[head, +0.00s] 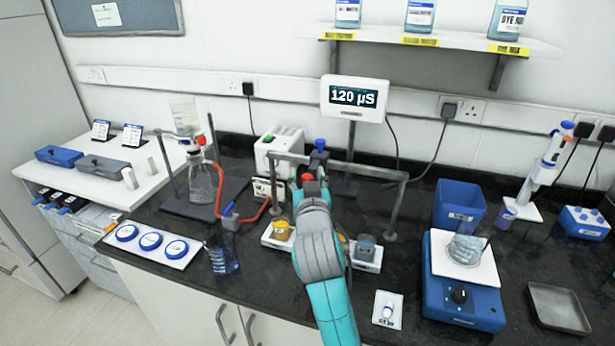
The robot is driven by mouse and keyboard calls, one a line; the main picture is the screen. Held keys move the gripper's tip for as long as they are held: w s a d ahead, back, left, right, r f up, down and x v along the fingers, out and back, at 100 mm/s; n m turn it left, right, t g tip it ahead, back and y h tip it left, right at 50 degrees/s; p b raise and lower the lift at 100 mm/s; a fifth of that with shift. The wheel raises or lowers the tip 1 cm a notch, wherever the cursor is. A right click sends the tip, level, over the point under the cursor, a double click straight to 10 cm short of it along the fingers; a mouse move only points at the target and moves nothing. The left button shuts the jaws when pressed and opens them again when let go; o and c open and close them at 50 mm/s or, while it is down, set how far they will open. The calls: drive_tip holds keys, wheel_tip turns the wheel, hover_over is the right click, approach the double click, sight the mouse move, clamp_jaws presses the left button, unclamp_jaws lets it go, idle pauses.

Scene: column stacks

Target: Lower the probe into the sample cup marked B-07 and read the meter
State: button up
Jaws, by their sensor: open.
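The meter (355,82) stands at the back and its display reads 120 µS. A grey rail (365,170) on posts spans the bench below it. A blue-topped piece (320,146), perhaps the probe's holder, sits on the rail; its lower part is hidden behind my arm. A cup with amber contents (281,231) stands left of my arm, and a cup with grey-blue contents (365,248) stands right of it. I cannot read B-07 on either. My gripper (312,178) is open at the rail, mostly hidden by my wrist; I cannot tell whether it touches anything.
A flask (201,182) with red tubing stands on the left, near a dark-blue-filled beaker (221,254). A blue stirrer (462,290) carrying a beaker, a blue bin (459,203) and a metal tray (559,308) stand on the right. A small white card (387,309) lies at the front.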

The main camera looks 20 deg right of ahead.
drive_tip(key=shift+w, duration=0.1)
clamp_jaws()
drive_tip(key=shift+r, duration=3.2)
unclamp_jaws()
drive_tip(key=shift+d, duration=0.1)
